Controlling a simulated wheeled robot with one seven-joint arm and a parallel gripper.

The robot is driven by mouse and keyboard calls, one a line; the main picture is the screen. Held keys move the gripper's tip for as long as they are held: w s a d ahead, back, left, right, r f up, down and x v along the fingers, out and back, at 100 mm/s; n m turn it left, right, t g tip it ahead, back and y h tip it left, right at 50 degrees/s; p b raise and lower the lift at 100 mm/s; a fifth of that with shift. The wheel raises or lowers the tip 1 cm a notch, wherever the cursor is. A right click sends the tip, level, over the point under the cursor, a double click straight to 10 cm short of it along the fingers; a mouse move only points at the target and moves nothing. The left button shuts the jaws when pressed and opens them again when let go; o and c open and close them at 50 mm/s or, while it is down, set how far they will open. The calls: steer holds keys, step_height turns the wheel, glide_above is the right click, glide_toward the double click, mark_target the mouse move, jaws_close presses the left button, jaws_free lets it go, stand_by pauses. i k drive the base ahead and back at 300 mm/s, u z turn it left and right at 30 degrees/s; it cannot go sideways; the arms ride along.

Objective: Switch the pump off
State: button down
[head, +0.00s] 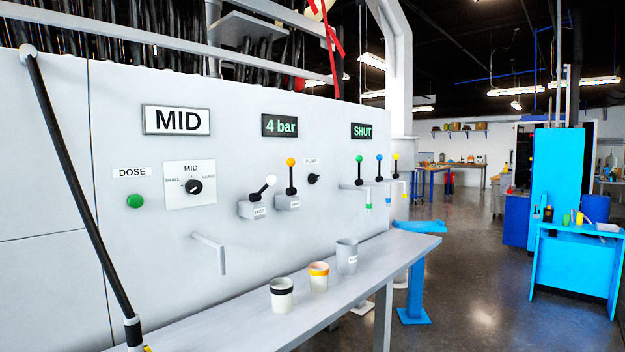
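The pump control is a small black rotary knob (314,179) on the pale grey panel (130,250). A small label reading PUMP (311,161) sits just above it. The knob is too small to tell which way its mark points. A dark display (281,125) above and to the left of it reads "4 bar" in green. My gripper is not in view, and nothing is seen touching the knob.
Left of the knob are a white-tipped lever (265,187) and an orange-tipped lever (291,176). A DOSE button (135,201) and MID dial (195,186) sit further left. Cups, including an orange-rimmed cup (318,276), stand on the shelf (405,245). A black rod (80,190) slants across the left.

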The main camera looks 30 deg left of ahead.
mark_target(312, 178)
steer(key=u, duration=0.65)
steer(key=i, duration=1.25)
steer(key=u, duration=0.75)
